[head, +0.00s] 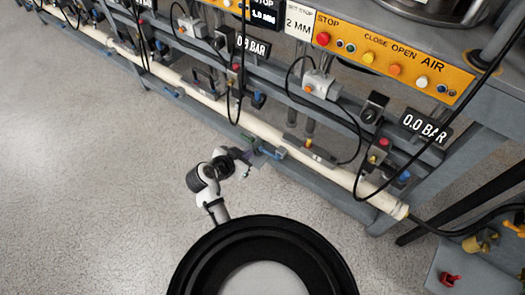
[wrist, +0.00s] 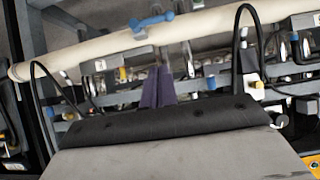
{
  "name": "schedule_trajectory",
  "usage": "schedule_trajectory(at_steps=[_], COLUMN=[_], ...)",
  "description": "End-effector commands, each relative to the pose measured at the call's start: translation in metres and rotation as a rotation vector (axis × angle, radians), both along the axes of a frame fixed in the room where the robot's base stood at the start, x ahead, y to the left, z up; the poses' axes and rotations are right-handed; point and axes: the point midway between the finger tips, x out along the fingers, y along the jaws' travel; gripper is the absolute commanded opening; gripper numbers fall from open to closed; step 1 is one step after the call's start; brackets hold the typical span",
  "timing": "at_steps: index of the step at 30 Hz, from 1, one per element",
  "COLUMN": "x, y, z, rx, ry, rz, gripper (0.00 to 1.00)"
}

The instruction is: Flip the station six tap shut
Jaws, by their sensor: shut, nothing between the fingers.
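A blue tap handle (head: 273,153) sits on the long cream pipe (head: 262,131) along the low front of the press frame. It also shows in the wrist view (wrist: 152,21), lying slanted but roughly along the pipe. No station number is readable, so I cannot tell if this is station six. My gripper (head: 250,157) is low in front of the frame, just left of this handle. In the wrist view its purple fingers (wrist: 157,86) are together, empty, and point toward the pipe below the handle. They look apart from the handle.
Another blue handle (head: 173,92) is farther left on the pipe. Black hoses (head: 358,140) hang in loops before the frame. An orange button panel (head: 395,65) and a 0.0 BAR display (head: 425,125) are above right. Open speckled floor (head: 90,190) lies left.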

Motion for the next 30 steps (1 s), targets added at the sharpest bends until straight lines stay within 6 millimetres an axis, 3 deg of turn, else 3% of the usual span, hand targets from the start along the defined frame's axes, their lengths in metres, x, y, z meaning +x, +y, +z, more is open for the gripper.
schedule_trajectory(at_steps=[10,22,30], x=[0.012,0.068,0.073], y=[-0.008,-0.048,-0.052], z=[-0.009,-0.055,-0.089], rx=[0.0,0.001,0.001], ry=[0.0,0.0,0.002], rz=[0.001,0.002,0.004], gripper=[0.0,0.0,0.0])
